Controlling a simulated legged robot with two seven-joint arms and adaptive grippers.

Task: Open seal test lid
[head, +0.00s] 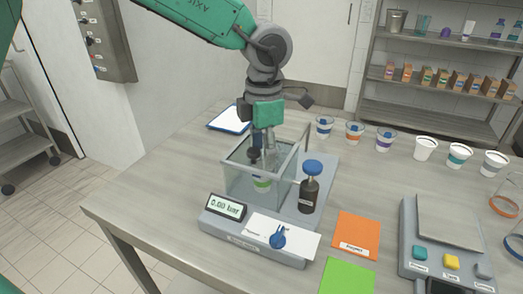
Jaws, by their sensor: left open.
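The seal tester (250,243) stands on the table with a display (227,206) reading about 0.00 and a blue knob (278,238) on its front. A small dark knob-like part (254,154) shows at the chamber's top. My left gripper (264,149) is open and points down at the chamber's top, by this dark part; contact cannot be told. My right gripper is out of view.
A dark bottle with a blue cap (311,185) stands right of the chamber. Several cups (425,148) line the back right. An orange card (356,233), a green card (347,277) and a scale (447,240) lie right. A blue-edged clipboard (229,118) lies behind.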

